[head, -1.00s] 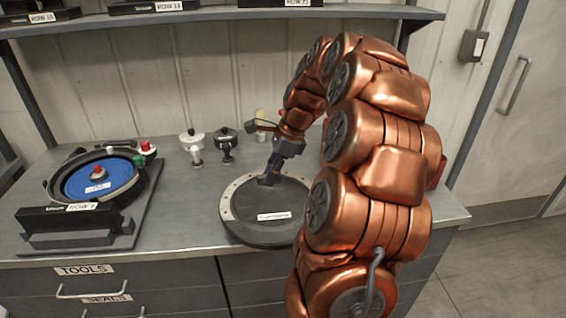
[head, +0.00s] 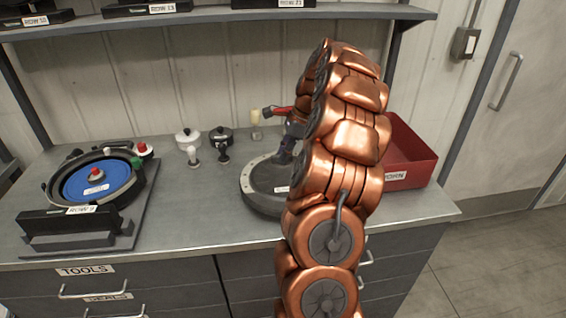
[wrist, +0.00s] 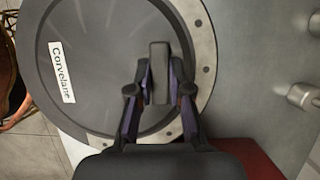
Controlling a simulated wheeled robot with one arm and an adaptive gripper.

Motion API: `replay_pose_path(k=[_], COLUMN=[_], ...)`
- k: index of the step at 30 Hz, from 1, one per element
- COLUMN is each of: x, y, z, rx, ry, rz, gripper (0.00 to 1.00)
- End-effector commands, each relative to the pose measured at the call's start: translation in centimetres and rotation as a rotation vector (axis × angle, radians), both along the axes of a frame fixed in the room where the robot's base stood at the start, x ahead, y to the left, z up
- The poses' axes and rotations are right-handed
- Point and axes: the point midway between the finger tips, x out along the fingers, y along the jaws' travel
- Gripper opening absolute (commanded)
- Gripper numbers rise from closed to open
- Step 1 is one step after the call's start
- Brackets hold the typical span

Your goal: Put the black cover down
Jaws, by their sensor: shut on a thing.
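The black cover (head: 262,203) is a round dark disc with a pale, dotted rim section and a white label. In the wrist view the cover (wrist: 105,95) fills the left and middle, and its label reads "Corvelane". My gripper (head: 284,158) is over the cover's upper face. In the wrist view my gripper (wrist: 159,92) is shut on the cover's raised black grip (wrist: 159,62), with a finger on each side. My copper arm hides the cover's right part in the head view. I cannot tell whether its underside touches the bench.
The round unit with a blue disc (head: 97,184) stands on the left of the bench. A red bin (head: 408,170) is at the right. Bare bench (head: 190,205) lies left of the cover.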

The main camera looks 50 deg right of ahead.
Motion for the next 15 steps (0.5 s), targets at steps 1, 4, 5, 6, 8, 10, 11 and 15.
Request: replay_pose_path(k=[1,4,5,6,8,10,11,15], x=[0.0,-0.1,0.0,-0.1,-0.1,0.0,0.0,0.0], y=[0.0,0.1,0.1,0.1,0.1,0.1,0.0,0.0], z=[-0.1,-0.9,-1.3,-1.7,-2.5,-3.2,-3.4,-3.5], rx=[0.002,0.004,0.004,0.004,0.006,0.003,0.001,0.0], ry=[0.001,0.003,0.003,0.003,0.004,0.003,0.002,0.0], rz=[0.001,0.001,0.001,0.001,0.002,0.001,0.0,0.0], gripper=[0.0,0.0,0.0,0.0,0.0,0.0,0.0,0.0])
